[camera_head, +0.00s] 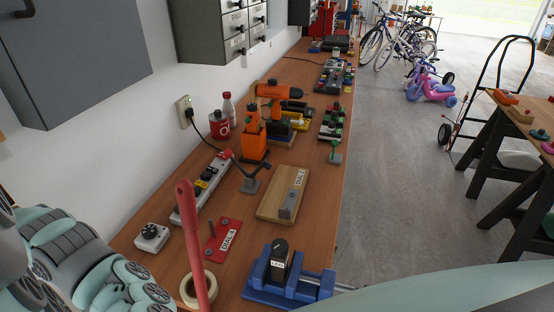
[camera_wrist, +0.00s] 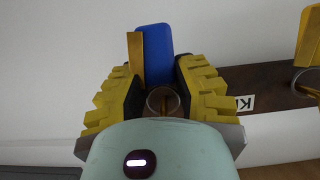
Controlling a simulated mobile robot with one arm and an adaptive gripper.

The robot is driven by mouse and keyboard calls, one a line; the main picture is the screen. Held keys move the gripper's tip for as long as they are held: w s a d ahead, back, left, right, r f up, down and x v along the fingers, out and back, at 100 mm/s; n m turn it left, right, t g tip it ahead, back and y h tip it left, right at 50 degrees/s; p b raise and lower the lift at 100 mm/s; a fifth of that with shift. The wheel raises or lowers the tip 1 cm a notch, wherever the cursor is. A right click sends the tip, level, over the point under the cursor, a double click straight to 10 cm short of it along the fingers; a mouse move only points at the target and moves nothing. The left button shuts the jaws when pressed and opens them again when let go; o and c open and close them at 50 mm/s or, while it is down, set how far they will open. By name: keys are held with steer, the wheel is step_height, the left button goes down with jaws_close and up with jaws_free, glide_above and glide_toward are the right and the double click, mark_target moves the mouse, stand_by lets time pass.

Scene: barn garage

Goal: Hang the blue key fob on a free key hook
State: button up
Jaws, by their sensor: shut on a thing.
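In the wrist view, my gripper (camera_wrist: 157,80) has its yellow ridged fingers on both sides of the blue key fob (camera_wrist: 157,50) and is shut on it. The fob's flat blue body points up in the picture, and a ring (camera_wrist: 163,100) shows below it between the fingers. A narrow yellow-brown strip (camera_wrist: 136,60) is beside the fob's left edge; I cannot tell what it belongs to. A dark brown board (camera_wrist: 280,85) with a partly hidden "K" label runs right from behind the gripper. Its hook tips behind the fingers are hidden. The head view does not show my gripper or the fob.
At the board's right, a yellow piece (camera_wrist: 308,40) hangs with a ring (camera_wrist: 308,80). The white wall is behind. In the head view, the wooden workbench (camera_head: 215,237) holds a power strip, drill, blue vise (camera_head: 288,275) and tape roll. Grey cabinets (camera_head: 75,60) jut out above.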

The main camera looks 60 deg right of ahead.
steer(key=shift+d, duration=0.1)
steer(key=o, duration=1)
